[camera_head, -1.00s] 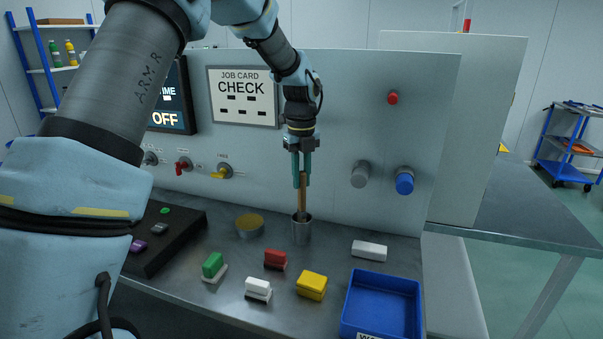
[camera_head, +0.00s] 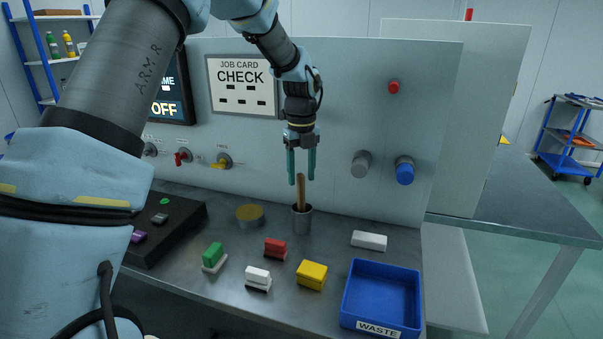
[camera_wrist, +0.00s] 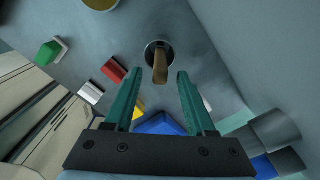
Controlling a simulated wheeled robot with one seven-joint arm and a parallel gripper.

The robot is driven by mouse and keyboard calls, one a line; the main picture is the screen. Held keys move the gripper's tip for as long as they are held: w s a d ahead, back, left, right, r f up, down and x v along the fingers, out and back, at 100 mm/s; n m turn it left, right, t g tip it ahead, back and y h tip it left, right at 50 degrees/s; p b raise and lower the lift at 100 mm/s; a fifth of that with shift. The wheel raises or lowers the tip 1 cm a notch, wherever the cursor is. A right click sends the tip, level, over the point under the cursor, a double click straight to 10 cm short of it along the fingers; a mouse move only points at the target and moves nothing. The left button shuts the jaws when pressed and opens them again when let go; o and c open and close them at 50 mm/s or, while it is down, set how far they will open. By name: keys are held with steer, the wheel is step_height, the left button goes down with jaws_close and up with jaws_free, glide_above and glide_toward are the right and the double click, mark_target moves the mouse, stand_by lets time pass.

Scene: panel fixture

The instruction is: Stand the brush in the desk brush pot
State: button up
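The brush (camera_head: 301,192) stands in the metal desk brush pot (camera_head: 301,222), its wooden handle pointing up and nearly upright. The lower part of the brush is hidden inside the pot. In the wrist view the brush handle (camera_wrist: 160,68) rises from the pot (camera_wrist: 153,46). My gripper (camera_head: 301,181) is open and empty.
Several coloured erasers and blocks lie in front of the pot, among them a red one (camera_head: 275,248) and a yellow one (camera_head: 312,274). A blue waste tray (camera_head: 382,296) stands at the front right. A round tin (camera_head: 250,214) is left of the pot. The upright panel (camera_head: 340,130) stands close behind.

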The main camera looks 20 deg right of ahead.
step_height(320, 180, up, 11)
steer(key=b, duration=0.2)
stand_by(0.5)
steer(key=shift+f, duration=0.1)
stand_by(0.6)
steer(key=a+f+n, duration=0.3)
steer(key=a+n, duration=0.5)
steer(key=a, duration=0.2)
steer(key=a+f+n, duration=0.2)
steer(key=a+n, duration=0.6)
steer(key=a, duration=0.1)
steer(key=s+a+f+n, duration=0.3)
steer(key=s+a+n, duration=0.2)
steer(key=a+n, duration=0.4)
steer(key=s+a+f+n+t, duration=0.1)
steer(key=s+a+f+n, duration=0.2)
steer(key=s+a+n, duration=0.3)
steer(key=a+n, duration=0.2)
steer(key=n, duration=0.1)
steer(key=shift+a+f+t, duration=0.15)
steer(key=shift+a+t, duration=0.15)
steer(key=shift+a, duration=0.05)
